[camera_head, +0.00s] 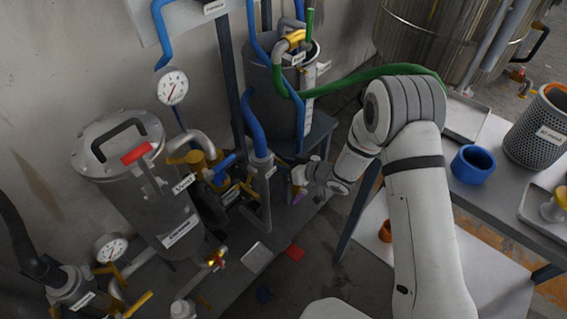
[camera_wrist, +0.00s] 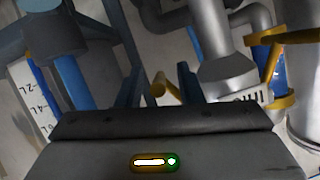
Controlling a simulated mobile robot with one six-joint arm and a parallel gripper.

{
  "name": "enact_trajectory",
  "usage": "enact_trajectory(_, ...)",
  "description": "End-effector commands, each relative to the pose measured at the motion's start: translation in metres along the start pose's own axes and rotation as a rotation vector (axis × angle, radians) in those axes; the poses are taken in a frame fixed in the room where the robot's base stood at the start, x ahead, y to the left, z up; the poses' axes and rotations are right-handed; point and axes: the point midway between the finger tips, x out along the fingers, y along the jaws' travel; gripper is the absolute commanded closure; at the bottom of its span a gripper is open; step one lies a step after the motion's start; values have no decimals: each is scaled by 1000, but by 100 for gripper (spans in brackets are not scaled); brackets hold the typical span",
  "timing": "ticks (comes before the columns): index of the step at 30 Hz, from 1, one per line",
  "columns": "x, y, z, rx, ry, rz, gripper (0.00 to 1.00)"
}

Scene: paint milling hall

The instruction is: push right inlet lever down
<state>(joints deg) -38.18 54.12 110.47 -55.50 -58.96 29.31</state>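My gripper (camera_head: 301,176) is at the pipework left of my arm, close to the labelled grey fitting (camera_head: 262,162) under the blue hose. In the wrist view its two dark fingers (camera_wrist: 160,88) stand apart, and a small yellow lever end (camera_wrist: 164,86) shows between them. I cannot tell whether they touch it. Most of the lever is hidden. Another yellow handle (camera_wrist: 270,50) shows at the right of the wrist view.
A scaled tank (camera_head: 275,95) stands behind my gripper. A table with a blue cup (camera_head: 472,164) and a perforated basket (camera_head: 540,130) is right.

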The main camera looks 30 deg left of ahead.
Motion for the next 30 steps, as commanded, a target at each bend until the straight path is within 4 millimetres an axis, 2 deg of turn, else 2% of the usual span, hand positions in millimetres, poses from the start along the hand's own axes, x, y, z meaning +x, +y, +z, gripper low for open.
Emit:
enact_trajectory(5, -3, -2, -7, 0, 0, 1, 67)
enact_trajectory(8, -9, -5, -21, -2, 1, 1, 67)
enact_trajectory(15, -26, -18, -69, -5, 10, -3, 67)
enact_trajectory(20, -34, -24, -92, -4, 14, -3, 67)
enact_trajectory(26, -37, -27, -100, -3, 12, -4, 58)
enact_trajectory(28, -37, -28, -99, -5, 10, -8, 67)
enact_trajectory(30, -37, -28, -97, -4, 8, -6, 67)
